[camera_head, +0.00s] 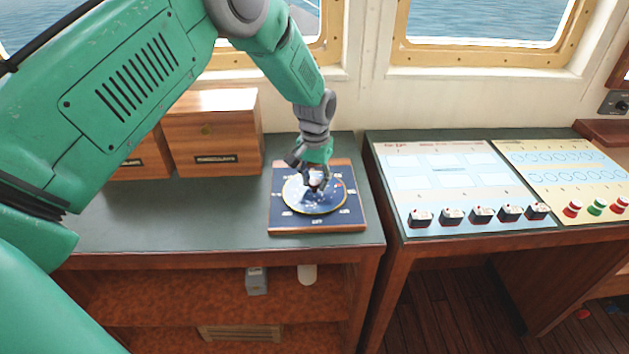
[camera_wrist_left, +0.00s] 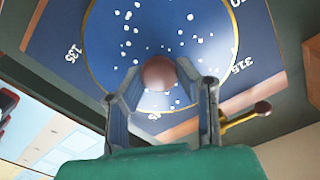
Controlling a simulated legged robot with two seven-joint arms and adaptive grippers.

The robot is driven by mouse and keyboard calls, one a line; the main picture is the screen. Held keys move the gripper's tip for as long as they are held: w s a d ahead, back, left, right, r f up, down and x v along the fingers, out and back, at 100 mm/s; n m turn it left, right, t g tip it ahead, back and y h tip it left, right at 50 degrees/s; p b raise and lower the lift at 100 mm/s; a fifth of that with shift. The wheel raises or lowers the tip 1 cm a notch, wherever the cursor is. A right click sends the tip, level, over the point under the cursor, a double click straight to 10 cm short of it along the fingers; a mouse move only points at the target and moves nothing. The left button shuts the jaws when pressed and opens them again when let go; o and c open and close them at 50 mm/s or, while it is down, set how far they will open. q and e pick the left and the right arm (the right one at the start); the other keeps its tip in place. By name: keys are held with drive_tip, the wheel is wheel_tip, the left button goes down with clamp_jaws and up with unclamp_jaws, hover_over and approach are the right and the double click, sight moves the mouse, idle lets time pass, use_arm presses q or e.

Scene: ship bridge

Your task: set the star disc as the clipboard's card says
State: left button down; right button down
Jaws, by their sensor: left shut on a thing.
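The star disc (camera_head: 296,199) is a round blue plate with white dots and a yellow rim. It lies on a square dark-blue board (camera_head: 318,222) with a wooden edge and white numbers, on the left counter. My left gripper (camera_head: 317,187) reaches down over the disc's middle. In the left wrist view its two fingers (camera_wrist_left: 160,88) are shut on a round brown knob (camera_wrist_left: 158,73) at the disc's centre. Numbers 135 and 315 show on the board in the left wrist view. A small red mark (camera_head: 338,184) shows near the disc's upper right. My right gripper and the clipboard are not in view.
Two wooden boxes (camera_head: 212,140) stand on the counter (camera_head: 200,222) left of the board. The right desk holds a pale chart sheet (camera_head: 440,178) with several dark blocks, and a yellow sheet (camera_head: 560,165) with red and green pieces. A gap separates the two counters.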

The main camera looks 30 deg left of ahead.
use_arm(q)
drive_tip(key=m, duration=1)
drive_tip(key=shift+r, duration=0.1)
drive_tip(key=shift+m, duration=1)
drive_tip(key=shift+a+r, duration=0.1)
drive_tip(key=c, duration=1.2)
unclamp_jaws()
drive_tip(key=shift+s, duration=0.15)
drive_tip(key=shift+a, duration=0.1)
